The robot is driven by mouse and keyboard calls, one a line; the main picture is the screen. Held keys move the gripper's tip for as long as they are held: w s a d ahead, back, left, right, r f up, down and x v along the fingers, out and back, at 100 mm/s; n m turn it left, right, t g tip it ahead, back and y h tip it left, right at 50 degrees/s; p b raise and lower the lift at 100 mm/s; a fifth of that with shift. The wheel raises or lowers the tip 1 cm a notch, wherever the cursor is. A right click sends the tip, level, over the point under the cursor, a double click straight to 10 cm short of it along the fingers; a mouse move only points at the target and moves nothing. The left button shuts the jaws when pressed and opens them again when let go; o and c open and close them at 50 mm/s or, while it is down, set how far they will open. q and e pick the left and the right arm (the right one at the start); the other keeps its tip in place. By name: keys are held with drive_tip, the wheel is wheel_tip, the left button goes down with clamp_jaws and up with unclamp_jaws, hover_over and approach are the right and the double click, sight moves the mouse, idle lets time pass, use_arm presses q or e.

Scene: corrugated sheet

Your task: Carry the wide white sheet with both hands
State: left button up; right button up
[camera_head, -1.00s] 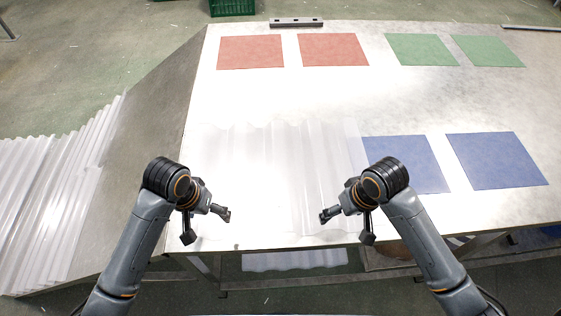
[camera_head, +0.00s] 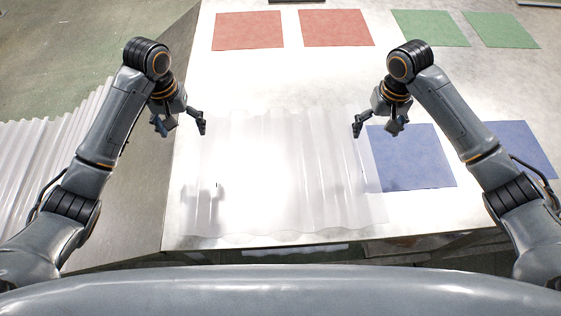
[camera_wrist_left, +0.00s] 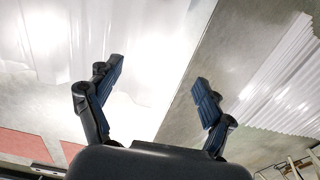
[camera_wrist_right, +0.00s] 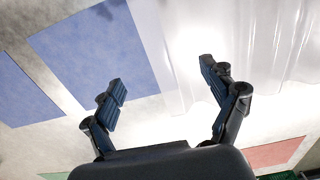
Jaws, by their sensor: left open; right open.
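The wide white sheet (camera_head: 290,175) is translucent and corrugated. It lies flat on the table's near part, and its right edge borders a blue square. It shows at the upper left of the left wrist view (camera_wrist_left: 75,35) and the upper right of the right wrist view (camera_wrist_right: 240,40). My left gripper (camera_head: 181,126) is open and empty above the table's left side, beside the sheet's far left part. My right gripper (camera_head: 376,127) is open and empty near the sheet's far right corner, by the blue square. I see neither gripper touching the sheet.
Several similar sheets (camera_head: 40,165) lie on the grey surface at left. The table (camera_head: 330,80) carries two red squares (camera_head: 248,31), two green squares (camera_head: 432,28) and two blue squares (camera_head: 411,157). The table between the sheet and red squares is bare.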

sight(197, 157)
use_arm(q)
wheel_tip(197, 157, down, 14)
drive_tip(key=shift+w+r, duration=0.1)
use_arm(e)
wheel_tip(197, 157, down, 14)
drive_tip(key=shift+w+r, duration=0.1)
use_arm(q)
drive_tip(key=c, duration=1.6)
use_arm(e)
drive_tip(key=c, duration=1.6)
